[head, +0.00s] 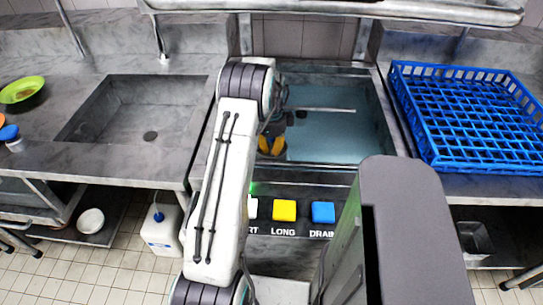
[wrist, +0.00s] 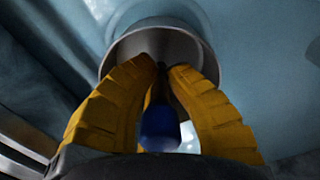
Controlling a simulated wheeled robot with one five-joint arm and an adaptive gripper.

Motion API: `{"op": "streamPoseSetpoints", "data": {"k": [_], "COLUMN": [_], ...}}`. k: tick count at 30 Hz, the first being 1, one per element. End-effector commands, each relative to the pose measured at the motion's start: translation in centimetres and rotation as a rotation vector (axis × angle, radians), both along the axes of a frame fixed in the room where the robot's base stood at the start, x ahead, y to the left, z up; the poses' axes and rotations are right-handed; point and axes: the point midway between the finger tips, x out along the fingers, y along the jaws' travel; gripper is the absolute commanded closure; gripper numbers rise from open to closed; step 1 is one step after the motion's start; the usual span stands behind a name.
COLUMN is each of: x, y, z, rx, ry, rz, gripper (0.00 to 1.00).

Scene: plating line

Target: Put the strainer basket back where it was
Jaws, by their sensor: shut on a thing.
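My gripper (head: 271,146) reaches down into the water-filled basin (head: 335,145), near its left side. In the wrist view its yellow fingers (wrist: 162,66) come together at the tips, shut on the strainer basket (wrist: 125,47). The basket shows as a round grey metal form with a pale rim, just beyond the fingertips. A dark blue piece (wrist: 160,125) shows between the fingers; I cannot tell what it belongs to. The exact grip point on the basket is hidden by the fingertips. In the head view my arm hides most of the basket.
A blue dish rack (head: 462,168) stands right of the basin. An empty sink (head: 115,105) lies to the left. A yellow button (head: 284,210) and a blue button (head: 323,212) are on the front panel. A green bowl (head: 20,92) stands at far left.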

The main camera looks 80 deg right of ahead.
Motion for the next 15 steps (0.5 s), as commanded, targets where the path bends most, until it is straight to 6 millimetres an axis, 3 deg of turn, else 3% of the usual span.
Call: {"op": "streamPoseSetpoints", "data": {"k": [15], "x": [0.0], "y": [0.0], "z": [-3.9], "rx": [0.001], "ry": [0.0], "rz": [0.001], "gripper": [1.0]}}
